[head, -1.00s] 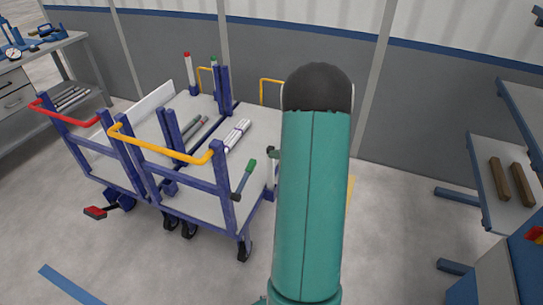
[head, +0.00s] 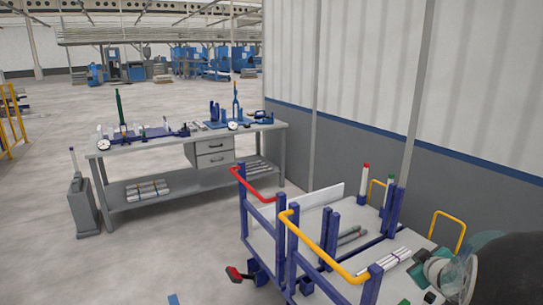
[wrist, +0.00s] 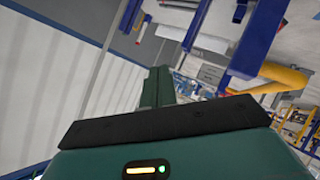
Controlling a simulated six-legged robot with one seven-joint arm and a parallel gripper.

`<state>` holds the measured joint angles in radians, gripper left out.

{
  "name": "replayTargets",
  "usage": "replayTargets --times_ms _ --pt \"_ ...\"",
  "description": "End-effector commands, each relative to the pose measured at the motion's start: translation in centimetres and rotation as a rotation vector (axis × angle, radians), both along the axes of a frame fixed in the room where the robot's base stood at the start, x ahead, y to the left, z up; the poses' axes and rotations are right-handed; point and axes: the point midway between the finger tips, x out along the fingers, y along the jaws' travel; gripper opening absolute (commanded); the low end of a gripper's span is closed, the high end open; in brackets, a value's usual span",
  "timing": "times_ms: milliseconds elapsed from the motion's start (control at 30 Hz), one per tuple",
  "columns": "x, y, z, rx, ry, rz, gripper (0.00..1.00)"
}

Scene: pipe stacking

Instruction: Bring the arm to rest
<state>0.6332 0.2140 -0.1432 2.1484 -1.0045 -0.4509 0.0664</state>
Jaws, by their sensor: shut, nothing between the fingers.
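My gripper (wrist: 158,72) shows in the wrist view as green fingers rising beyond the dark edge of its housing. The fingers are together with nothing seen between them. They point at open space, apart from the things behind. In the head view, part of my arm shows at the lower right corner, dark and teal, in front of the trolley's right side. My gripper's fingers cannot be made out there.
A trolley with a red handle (head: 252,186) and a yellow handle (head: 312,252) carries several pipes (head: 385,262) close to my arm. A grey workbench (head: 150,190) with tools stands at the left. The wall (head: 350,140) is behind the trolley.

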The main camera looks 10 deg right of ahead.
Motion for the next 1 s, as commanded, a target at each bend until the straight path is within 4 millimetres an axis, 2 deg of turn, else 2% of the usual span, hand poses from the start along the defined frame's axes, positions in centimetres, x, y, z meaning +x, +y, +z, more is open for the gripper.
replayTargets --times_ms 33,200,400,567,700,800,900,1000 --pt "0.3 1.9 2.1 0.001 -0.005 -0.03 0.0" --pt "-1.0 7.7 6.4 0.061 0.015 -0.15 0.0" --pt "-4.7 15.8 9.1 0.195 0.077 -0.238 0.0" --pt "-9.3 23.0 9.7 0.331 0.167 -0.257 0.0" --pt "-14.2 29.2 9.4 0.453 0.276 -0.233 0.0" --pt "-17.5 32.8 9.0 0.523 0.354 -0.204 0.0" --pt "-19.8 35.0 8.7 0.565 0.413 -0.178 0.0" --pt "-20.9 35.9 8.4 0.584 0.443 -0.168 0.0"
